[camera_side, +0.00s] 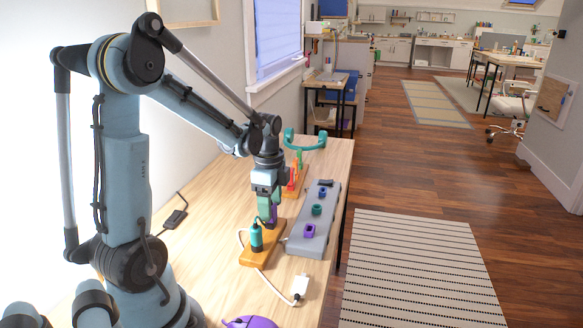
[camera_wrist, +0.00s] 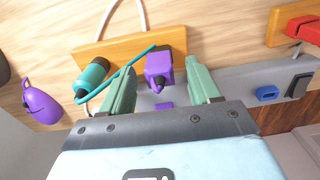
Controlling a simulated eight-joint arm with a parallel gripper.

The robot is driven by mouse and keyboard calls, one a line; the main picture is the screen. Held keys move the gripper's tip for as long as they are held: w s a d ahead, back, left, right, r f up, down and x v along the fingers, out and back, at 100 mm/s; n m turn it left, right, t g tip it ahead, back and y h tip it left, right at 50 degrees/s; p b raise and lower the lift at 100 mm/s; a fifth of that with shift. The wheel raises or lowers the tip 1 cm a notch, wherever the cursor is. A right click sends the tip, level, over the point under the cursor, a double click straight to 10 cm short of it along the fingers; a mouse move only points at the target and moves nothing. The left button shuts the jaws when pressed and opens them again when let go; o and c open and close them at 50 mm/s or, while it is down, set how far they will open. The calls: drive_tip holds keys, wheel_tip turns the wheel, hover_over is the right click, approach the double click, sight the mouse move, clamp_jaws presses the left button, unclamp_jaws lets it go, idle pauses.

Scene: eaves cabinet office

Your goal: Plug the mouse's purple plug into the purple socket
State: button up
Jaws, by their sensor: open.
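The purple plug (camera_wrist: 158,68) stands in a wooden holder (camera_wrist: 125,50) and sits between my two green fingers in the wrist view. My gripper (camera_wrist: 161,72) is open, with a finger on each side of the plug. In the side view, my gripper (camera_side: 267,208) is low over the wooden holder (camera_side: 262,256), and the purple plug (camera_side: 273,213) shows beside a finger. The purple socket (camera_side: 309,230) is at the near end of a grey strip (camera_side: 313,246). The purple mouse (camera_side: 250,322) is cut off at the bottom edge; it also shows in the wrist view (camera_wrist: 42,100).
A teal plug (camera_side: 256,238) stands in the same holder, close to my gripper, with its teal cord across it. The strip also has a green socket (camera_side: 317,210), a blue socket (camera_side: 322,192) and a black switch (camera_side: 326,182). A white plug (camera_side: 299,287) lies on the table.

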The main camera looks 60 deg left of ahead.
drive_tip(key=shift+f, duration=0.65)
drive_tip(key=c, duration=1)
drive_tip(key=shift+r, duration=0.1)
drive_tip(key=shift+c, duration=0.2)
